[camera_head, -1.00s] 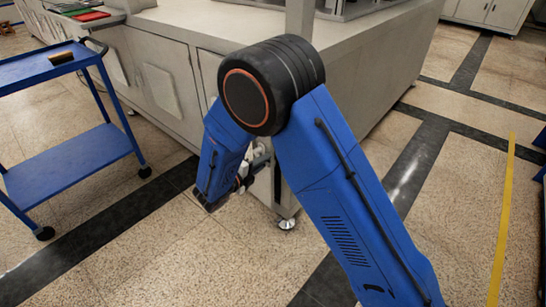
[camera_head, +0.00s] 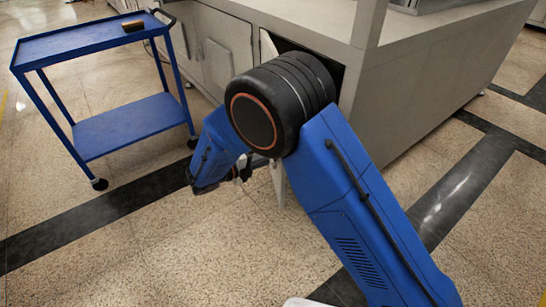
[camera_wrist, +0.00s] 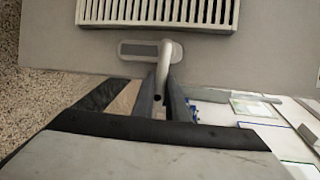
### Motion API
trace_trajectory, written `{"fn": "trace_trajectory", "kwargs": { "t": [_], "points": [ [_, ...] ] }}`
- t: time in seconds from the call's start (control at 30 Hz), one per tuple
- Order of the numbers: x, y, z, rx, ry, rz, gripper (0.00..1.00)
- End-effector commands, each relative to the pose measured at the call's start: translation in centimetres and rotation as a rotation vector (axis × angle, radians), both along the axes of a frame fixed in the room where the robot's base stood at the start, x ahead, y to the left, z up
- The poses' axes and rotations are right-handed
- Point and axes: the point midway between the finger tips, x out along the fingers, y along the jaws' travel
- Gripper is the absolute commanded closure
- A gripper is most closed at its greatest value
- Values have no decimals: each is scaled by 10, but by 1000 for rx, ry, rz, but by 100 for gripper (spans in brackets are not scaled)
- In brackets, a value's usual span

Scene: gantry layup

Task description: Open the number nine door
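In the head view a cabinet door (camera_head: 278,187) stands swung out from the cabinet front, mostly hidden behind my arm. A dark opening (camera_head: 337,72) shows behind my elbow. In the wrist view the grey door panel (camera_wrist: 60,52) carries a slatted vent (camera_wrist: 160,12) and a pale bar handle (camera_wrist: 171,52) beside a small oblong plate (camera_wrist: 139,49). My gripper (camera_wrist: 165,88) has its two fingers close on either side of the handle and looks shut on it. In the head view my gripper (camera_head: 240,172) is small and partly hidden. No door number is legible.
A blue two-shelf cart (camera_head: 125,125) with a dark and tan item on top stands left of the cabinet (camera_head: 425,85). Other closed doors (camera_head: 222,68) lie along the cabinet front. Floor in front is clear. White labelled surfaces (camera_wrist: 255,105) show right in the wrist view.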

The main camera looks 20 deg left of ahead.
Motion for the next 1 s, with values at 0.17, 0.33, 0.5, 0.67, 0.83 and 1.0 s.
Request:
{"fn": "trace_trajectory", "kwargs": {
  "t": [0.17, 0.33, 0.5, 0.67, 0.83, 1.0],
  "points": [
    [-2, -1, -3, -4, 5, -2, 69],
    [-1, -1, -2, -2, 4, -2, 69],
    [-7, 4, 0, -2, 3, 1, 69],
    [-25, 20, 4, -2, 3, 1, 69],
    [-50, 42, 10, -2, 3, 2, 69],
    [-75, 64, 16, -2, 3, 1, 69]
  ]
}}
